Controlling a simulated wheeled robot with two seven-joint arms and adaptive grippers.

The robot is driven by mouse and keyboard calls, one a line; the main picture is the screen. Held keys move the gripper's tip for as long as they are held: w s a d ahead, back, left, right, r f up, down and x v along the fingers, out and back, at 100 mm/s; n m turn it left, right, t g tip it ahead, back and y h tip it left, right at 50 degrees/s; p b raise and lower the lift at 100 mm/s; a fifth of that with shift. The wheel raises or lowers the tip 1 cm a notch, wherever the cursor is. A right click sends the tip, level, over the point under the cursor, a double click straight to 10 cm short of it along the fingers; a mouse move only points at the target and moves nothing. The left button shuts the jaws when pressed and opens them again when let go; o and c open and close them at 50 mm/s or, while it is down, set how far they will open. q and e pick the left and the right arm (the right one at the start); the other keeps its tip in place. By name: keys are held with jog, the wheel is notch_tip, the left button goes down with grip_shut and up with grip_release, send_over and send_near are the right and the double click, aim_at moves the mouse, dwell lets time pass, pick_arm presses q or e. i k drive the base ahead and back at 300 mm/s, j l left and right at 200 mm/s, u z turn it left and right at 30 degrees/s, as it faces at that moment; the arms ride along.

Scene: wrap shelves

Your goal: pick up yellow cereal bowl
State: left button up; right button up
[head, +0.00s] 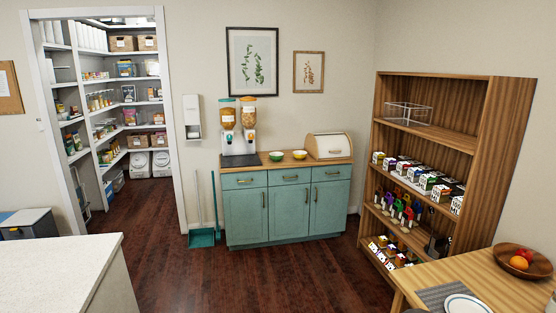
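The yellow cereal bowl (299,155) sits upright on the wooden top of the teal cabinet (287,207) against the back wall. It stands between a green bowl (276,156) on its left and a bread box (328,146) on its right. A twin cereal dispenser (238,128) stands farther left on the same top. The bowl is small in the head view, and its inside is hard to make out. Neither of my grippers shows in this view.
The dark wood floor (205,272) ahead of the cabinet is clear. A white counter (60,270) is at the front left, a wooden table (480,285) at the front right. A wooden shelf (455,130) stands right. A teal dustpan (201,238) leans left of the cabinet.

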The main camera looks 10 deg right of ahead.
aim_at(300, 156)
jog(key=z, duration=0.2)
jog(key=i+z, duration=0.1)
jog(key=i, duration=2.1)
jog(key=i+l, duration=0.1)
jog(key=i, duration=0.95)
jog(key=i+u, duration=0.1)
jog(key=i, duration=0.9)
jog(key=i+l, duration=0.2)
jog(key=i, duration=0.85)
